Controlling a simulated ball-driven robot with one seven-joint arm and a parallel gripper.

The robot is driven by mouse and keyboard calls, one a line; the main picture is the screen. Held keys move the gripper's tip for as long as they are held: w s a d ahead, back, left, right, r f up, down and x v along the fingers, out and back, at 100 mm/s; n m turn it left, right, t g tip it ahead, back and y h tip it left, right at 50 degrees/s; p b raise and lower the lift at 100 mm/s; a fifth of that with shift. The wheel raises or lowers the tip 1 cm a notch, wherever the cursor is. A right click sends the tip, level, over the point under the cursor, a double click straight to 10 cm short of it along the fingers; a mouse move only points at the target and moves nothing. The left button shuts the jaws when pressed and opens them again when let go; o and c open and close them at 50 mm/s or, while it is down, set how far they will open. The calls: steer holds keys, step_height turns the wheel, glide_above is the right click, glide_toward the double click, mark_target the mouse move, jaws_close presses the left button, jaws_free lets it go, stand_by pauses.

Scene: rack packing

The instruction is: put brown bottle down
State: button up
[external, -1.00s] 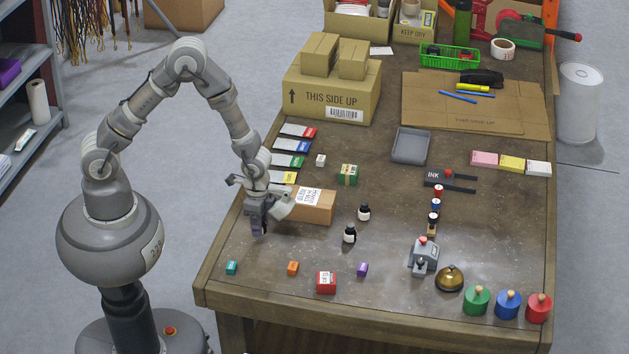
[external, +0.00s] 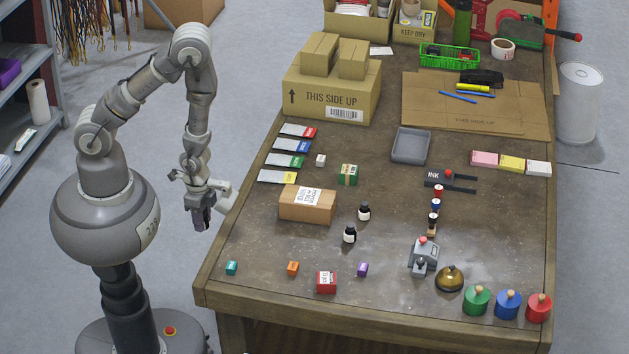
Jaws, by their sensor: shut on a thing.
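My gripper (external: 201,222) hangs pointing down in the air beside the table's left edge. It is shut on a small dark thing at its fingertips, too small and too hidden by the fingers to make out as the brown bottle.
A brown carton (external: 307,206) lies on the wooden table (external: 265,245) nearest my gripper. Coloured cards (external: 289,160) lie behind it. Small coloured boxes (external: 293,268) stand along the front, with a grey stamping device (external: 423,257) and brass bell (external: 450,279) at right. An empty grey tray (external: 410,146) lies farther back.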

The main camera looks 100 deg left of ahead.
steer(key=shift+a, duration=0.1)
steer(key=shift+n, duration=0.6)
steer(key=w+a, duration=0.1)
steer(key=w, duration=0.1)
steer(key=w+a, duration=0.2)
steer(key=w+a+r+b, duration=0.1)
steer(key=w+a, duration=0.1)
steer(key=w+a+r+n+b, duration=0.1)
steer(key=w+a+r+n, duration=0.1)
steer(key=w+a+r, duration=0.4)
steer(key=b, duration=0.3)
glide_above(315, 194)
step_height(315, 194, down, 2)
steer(key=shift+d, duration=0.15)
steer(key=shift+f, duration=0.15)
steer(key=shift+f+b, duration=0.85)
steer(key=shift+f, duration=0.65)
